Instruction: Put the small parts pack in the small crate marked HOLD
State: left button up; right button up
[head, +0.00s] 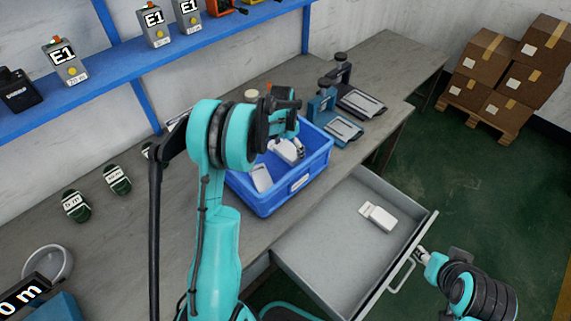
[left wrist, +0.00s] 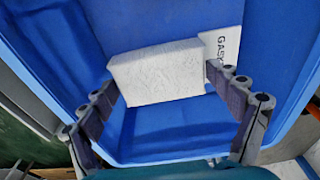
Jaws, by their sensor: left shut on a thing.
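My left gripper (head: 298,146) is inside the upper part of the blue crate (head: 290,198), shut on a white pack (head: 285,151). In the left wrist view its fingers (left wrist: 172,88) stand on either side of this white pack (left wrist: 158,72), whose near face is wrinkled and shows no readable print. A second white pack (head: 261,178) lies in the crate; in the left wrist view a white pack with letters starting "GASK" (left wrist: 222,44) is behind the held one. The crate's front label is too small to read. My right gripper (head: 421,256) is beside the drawer handle; its fingers are unclear.
The grey drawer (head: 320,262) stands open, with another white pack (head: 378,216) in it. Blue and black devices (head: 322,105) stand behind the crate. Dark green rolls (head: 76,205) and a round bowl (head: 50,262) are on the bench at left. Brown boxes (head: 489,52) are stacked on a pallet.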

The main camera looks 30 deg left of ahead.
aim_at(288, 167)
pick_arm(q)
notch_tip(288, 167, down, 6)
jog(key=shift+f+b, duration=0.25)
jog(key=shift+b, duration=0.6)
jog(key=shift+f, duration=0.2)
jog(key=o, duration=0.9)
jog(key=shift+r, duration=0.1)
